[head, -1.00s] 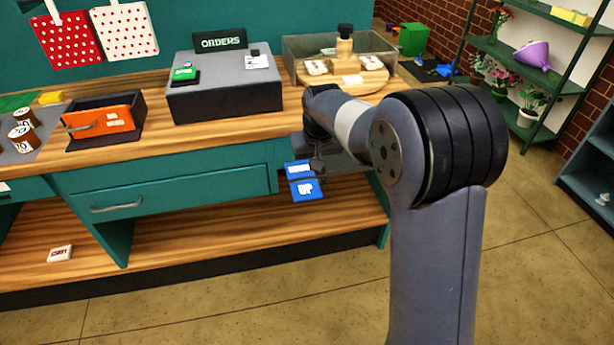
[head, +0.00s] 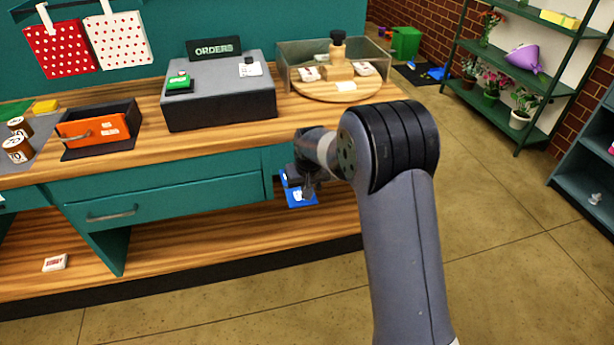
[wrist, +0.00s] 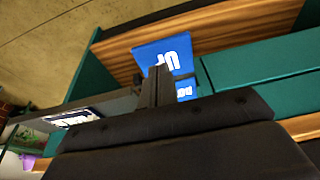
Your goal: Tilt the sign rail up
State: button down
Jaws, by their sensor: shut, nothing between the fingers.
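A blue card marked "UP" (head: 301,199) hangs at the front of the counter, partly behind my gripper (head: 308,190). In the wrist view the blue "UP" card (wrist: 163,55) is just beyond the shut fingertips (wrist: 160,72), and a smaller blue card (wrist: 185,89) shows beside them. Whether the fingers touch either card I cannot tell. A grey strip with a pale lettered card (wrist: 72,118) lies left of the fingers in the wrist view; it may be the sign rail, and its tilt is unclear. My gripper is shut and empty.
A teal drawer (head: 165,200) is left of my gripper.

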aim_at(305, 204)
jog(key=shift+f, duration=2.1)
jog(key=shift+f, duration=0.15)
jog(key=shift+s+f+t+b, duration=0.1)
jog(key=shift+t+b, duration=0.2)
jog(key=shift+b, duration=0.3)
jog(key=shift+f+b, duration=0.25)
jog(key=shift+b, duration=0.45)
jog(key=f+t+b, duration=0.2)
jog(key=b, duration=0.6)
jog(key=f+t+y+b, duration=0.1)
jog(key=f+t+b, duration=0.1)
jog(key=b, duration=0.5)
jog(key=shift+s+d+f+t+y+b, duration=0.1)
jog(key=shift+s+f+t+y+b, duration=0.15)
jog(key=shift+t+b, duration=0.2)
jog(key=shift+w+f+b, duration=0.1)
jog(key=shift+f+b, duration=0.05)
jog(key=shift+b, duration=0.15)
